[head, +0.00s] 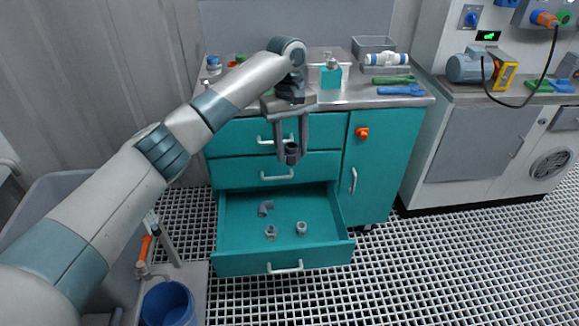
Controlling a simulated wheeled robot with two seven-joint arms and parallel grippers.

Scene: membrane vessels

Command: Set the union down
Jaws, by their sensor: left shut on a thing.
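My left gripper (291,160) points down in front of the teal cabinet, above the back of the open drawer. It is shut on a small dark grey union (292,150), which sits between the fingertips and is clear of the drawer floor. The open bottom drawer (240,240) holds a grey elbow fitting (265,208), a small grey fitting (271,231) and another round grey fitting (301,228). My right gripper is not in view.
The steel worktop (350,97) carries a teal-fronted box (331,77), a white cylinder with blue bands (386,59), a green tool (393,79) and a blue tool (400,91). A blue bucket (168,304) stands lower left. The drawer floor has free room around the fittings.

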